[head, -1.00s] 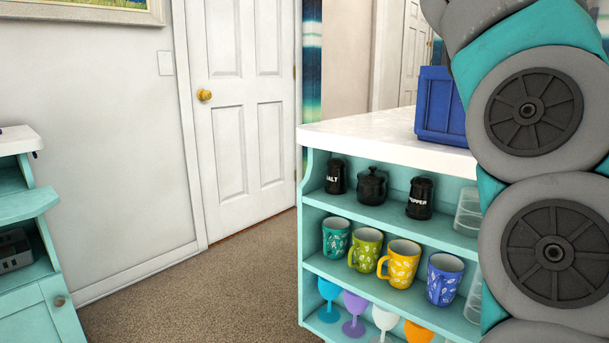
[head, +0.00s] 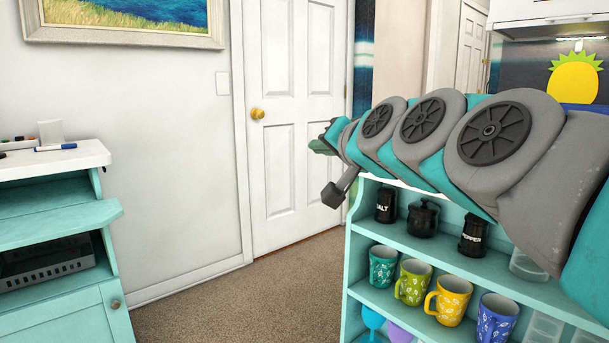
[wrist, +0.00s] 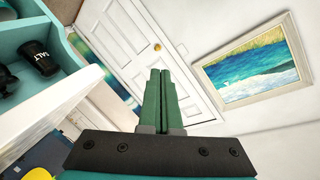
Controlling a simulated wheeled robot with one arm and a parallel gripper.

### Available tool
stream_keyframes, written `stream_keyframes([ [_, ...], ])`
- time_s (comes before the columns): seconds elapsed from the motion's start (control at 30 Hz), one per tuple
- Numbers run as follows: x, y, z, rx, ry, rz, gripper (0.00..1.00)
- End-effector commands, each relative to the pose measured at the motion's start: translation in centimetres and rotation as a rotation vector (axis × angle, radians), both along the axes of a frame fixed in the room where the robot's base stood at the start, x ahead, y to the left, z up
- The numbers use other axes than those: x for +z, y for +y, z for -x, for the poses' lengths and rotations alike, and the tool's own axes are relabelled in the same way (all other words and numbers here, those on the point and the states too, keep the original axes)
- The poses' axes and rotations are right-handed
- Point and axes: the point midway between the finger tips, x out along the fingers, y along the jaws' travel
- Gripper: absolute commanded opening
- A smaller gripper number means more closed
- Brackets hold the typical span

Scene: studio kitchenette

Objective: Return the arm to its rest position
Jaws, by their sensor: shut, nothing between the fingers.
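My arm stretches across the right side of the head view, above the teal shelf unit (head: 352,275), reaching left toward the door. My gripper shows in the wrist view (wrist: 160,100) as two green fingers side by side, shut with nothing between them. In the head view only a bit of green (head: 322,146) shows at the arm's far end, so the fingers are mostly hidden there. The gripper is in the air, with the white door (wrist: 180,62) beyond it.
Black salt (head: 385,206) and pepper (head: 473,237) shakers and several mugs stand on the shelves below my arm. A teal cabinet (head: 60,210) with markers on top stands at the left. A framed picture (head: 125,42) hangs on the wall. Carpet (head: 240,300) between the cabinets is clear.

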Motion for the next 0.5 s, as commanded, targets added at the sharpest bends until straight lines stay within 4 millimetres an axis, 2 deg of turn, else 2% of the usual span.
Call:
stream_keyframes([
  [0.03, -3.2, 0.2, 1.0, 0.023, 0.070, 0.062, 0.00],
  [0.2, -14.0, -0.2, 5.6, 0.106, 0.315, 0.259, 0.00],
  [0.37, -23.2, -2.1, 11.7, 0.178, 0.558, 0.418, 0.00],
  [0.5, -29.7, -4.7, 18.2, 0.239, 0.775, 0.536, 0.00],
])
